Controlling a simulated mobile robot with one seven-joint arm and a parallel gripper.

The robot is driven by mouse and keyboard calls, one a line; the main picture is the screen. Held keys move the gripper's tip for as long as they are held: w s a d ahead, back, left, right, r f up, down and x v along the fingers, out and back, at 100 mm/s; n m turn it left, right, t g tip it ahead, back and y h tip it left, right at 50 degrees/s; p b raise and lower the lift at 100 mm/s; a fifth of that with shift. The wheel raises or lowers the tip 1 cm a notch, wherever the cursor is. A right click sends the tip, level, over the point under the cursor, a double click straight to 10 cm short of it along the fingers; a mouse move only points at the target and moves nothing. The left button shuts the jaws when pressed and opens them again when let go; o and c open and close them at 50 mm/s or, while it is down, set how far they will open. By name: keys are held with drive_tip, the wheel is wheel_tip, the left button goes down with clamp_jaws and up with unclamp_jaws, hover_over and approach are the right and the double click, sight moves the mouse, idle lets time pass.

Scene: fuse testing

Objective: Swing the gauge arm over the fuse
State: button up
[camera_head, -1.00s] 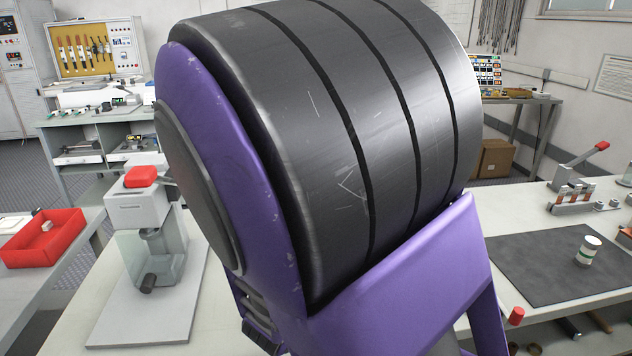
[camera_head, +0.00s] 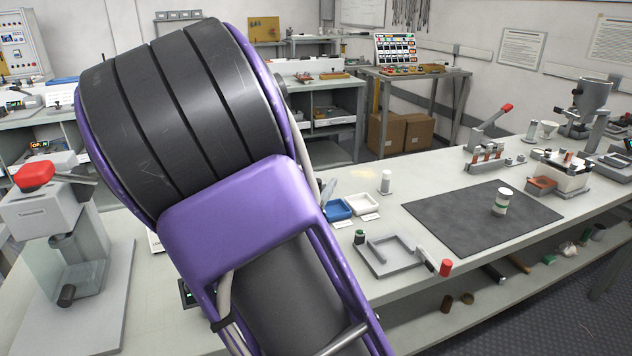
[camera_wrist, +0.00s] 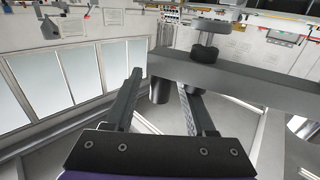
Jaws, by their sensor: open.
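In the wrist view my gripper (camera_wrist: 160,88) is open, its two dark fingers apart. A grey flat bar (camera_wrist: 240,85) with a dark knob (camera_wrist: 206,45) crosses at and beyond the fingertips; it may be the gauge arm, but I cannot be sure. A short dark cylinder (camera_wrist: 160,92) shows below the bar, between the fingers in the picture; contact cannot be told. In the head view my gripper is hidden behind my arm. A white cylinder with a green band (camera_head: 501,202), possibly the fuse, stands upright on a dark mat (camera_head: 450,222).
A grey frame (camera_head: 375,262) with a red-ended handle (camera_head: 445,267) lies near the bench's front edge. Blue (camera_head: 338,210) and white trays (camera_head: 363,204) stand behind it. A red-handled lever fixture (camera_head: 488,150) is behind the mat. A red-topped press (camera_head: 45,210) stands at left.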

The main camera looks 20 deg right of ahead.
drive_tip(key=shift+x, duration=1.15)
clamp_jaws()
idle(0.6)
